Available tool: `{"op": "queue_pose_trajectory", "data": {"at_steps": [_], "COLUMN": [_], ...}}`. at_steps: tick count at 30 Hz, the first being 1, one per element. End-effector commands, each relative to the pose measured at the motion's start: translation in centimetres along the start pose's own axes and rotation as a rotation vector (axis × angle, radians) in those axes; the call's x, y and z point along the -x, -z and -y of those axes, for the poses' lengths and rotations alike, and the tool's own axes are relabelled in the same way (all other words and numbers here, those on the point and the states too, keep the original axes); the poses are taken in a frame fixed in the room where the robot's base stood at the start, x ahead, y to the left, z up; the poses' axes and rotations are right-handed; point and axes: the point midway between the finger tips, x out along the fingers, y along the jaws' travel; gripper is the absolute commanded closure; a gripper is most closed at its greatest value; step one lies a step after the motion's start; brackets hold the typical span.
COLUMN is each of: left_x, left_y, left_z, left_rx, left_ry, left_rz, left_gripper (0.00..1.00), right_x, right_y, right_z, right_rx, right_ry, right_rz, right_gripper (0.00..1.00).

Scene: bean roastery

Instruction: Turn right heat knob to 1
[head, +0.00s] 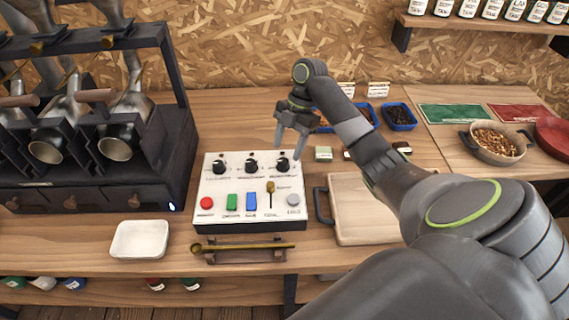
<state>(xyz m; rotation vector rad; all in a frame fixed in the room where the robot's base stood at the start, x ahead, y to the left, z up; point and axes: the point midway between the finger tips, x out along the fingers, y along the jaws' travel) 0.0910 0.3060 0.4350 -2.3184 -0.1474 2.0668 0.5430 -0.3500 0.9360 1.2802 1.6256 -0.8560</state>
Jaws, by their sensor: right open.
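A white control box (235,187) stands on the wooden bench. Three black knobs sit along its back row: a left knob (219,166), a middle knob (252,166) and a right knob (283,163). The scale marks around the knobs are too small to read. My right gripper (287,156) is open, fingers pointing down, directly at or just above the right knob. I cannot tell whether the fingers touch it. My left gripper is not in view.
A black roaster rack (172,170) stands left of the box. A white dish (140,239) and a long spoon (245,247) lie in front. A wooden board (350,222) lies to the right. Blue trays (399,117) and a pan of beans (494,146) are farther back.

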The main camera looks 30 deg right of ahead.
Motion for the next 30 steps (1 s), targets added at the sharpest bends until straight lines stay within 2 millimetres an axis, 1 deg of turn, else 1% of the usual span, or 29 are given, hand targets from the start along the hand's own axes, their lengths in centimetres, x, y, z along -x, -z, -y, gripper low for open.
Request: {"op": "queue_pose_trajectory", "data": {"at_steps": [1,2,4,9,12,19,20,27,29,30], "left_x": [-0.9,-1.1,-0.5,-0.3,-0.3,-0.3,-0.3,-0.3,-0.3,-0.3], "left_y": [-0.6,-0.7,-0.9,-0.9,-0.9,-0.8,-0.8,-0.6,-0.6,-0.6], "left_z": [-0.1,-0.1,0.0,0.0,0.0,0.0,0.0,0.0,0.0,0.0], "left_rx": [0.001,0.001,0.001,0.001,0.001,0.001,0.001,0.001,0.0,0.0], "left_ry": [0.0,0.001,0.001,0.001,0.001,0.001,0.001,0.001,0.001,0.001], "left_rz": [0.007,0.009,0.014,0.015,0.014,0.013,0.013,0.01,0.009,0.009], "left_gripper": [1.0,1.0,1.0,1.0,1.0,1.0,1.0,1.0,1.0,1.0], "right_x": [-1.1,-1.5,-2.0,-3.5,-3.9,-3.9,-3.9,-3.9,-3.9,-3.9], "right_y": [-0.2,-0.2,0.1,0.1,0.0,0.0,0.0,0.0,0.0,0.0], "right_z": [0.0,0.0,0.0,0.0,0.0,0.0,0.0,0.0,0.0,0.0], "right_rx": [0.001,0.0,-0.001,-0.001,-0.001,-0.001,-0.001,-0.001,-0.001,-0.001], "right_ry": [-0.001,-0.001,0.001,0.0,0.0,0.0,0.0,0.0,0.0,0.0], "right_rz": [0.0,0.001,-0.002,-0.001,0.0,0.001,0.001,0.001,0.001,0.001], "right_gripper": [0.47,0.47,0.47,0.47,0.47,0.47,0.49,0.81,0.89,0.91]}}
